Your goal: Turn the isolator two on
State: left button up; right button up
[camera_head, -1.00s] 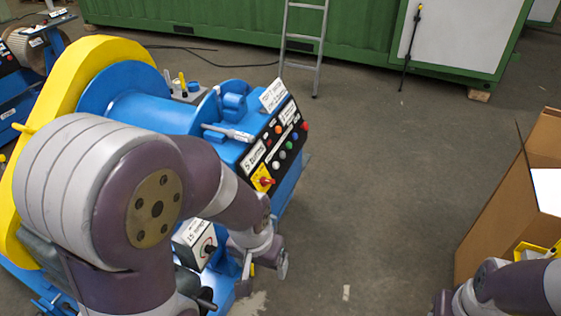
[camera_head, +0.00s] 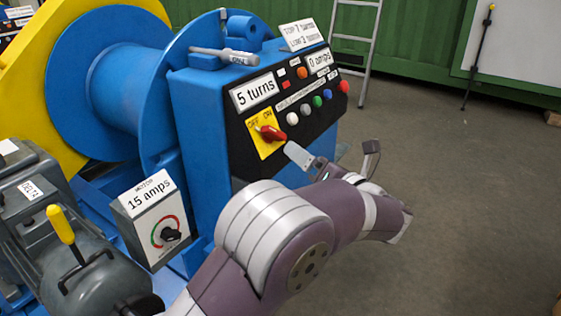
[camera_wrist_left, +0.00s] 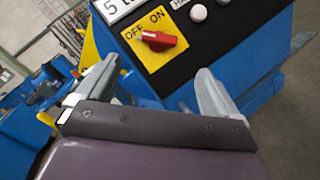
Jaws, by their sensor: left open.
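A red rotary switch handle (camera_head: 272,134) sits on a yellow plate (camera_head: 266,149) marked OFF and ON, on the front of the black panel. No number shows on it. In the left wrist view the handle (camera_wrist_left: 158,39) lies roughly crosswise, with OFF at upper left and ON above. My left gripper (camera_head: 336,160) is open and empty, in front of and to the right of the switch in the head view. In the left wrist view its fingers (camera_wrist_left: 150,100) are spread below the switch, apart from it. My right gripper is not in view.
The blue cabinet (camera_head: 205,120) carries several coloured buttons (camera_head: 317,101) right of the switch. A 15 amps motor box (camera_head: 150,215) with a dial and a yellow-handled lever (camera_head: 62,225) stand at lower left. A ladder (camera_head: 352,50) leans behind. Floor to the right is clear.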

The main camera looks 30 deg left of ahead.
aim_at(278, 134)
pick_arm(q)
jog(key=b+x, duration=0.3)
jog(key=x, duration=0.8)
jog(key=shift+b, duration=0.35)
jog(key=shift+w+a+r, duration=0.15)
jog(key=shift+w+a, duration=0.05)
jog(key=shift+a, duration=0.1)
jog(key=c, duration=1.1)
jog(key=shift+o, duration=0.3)
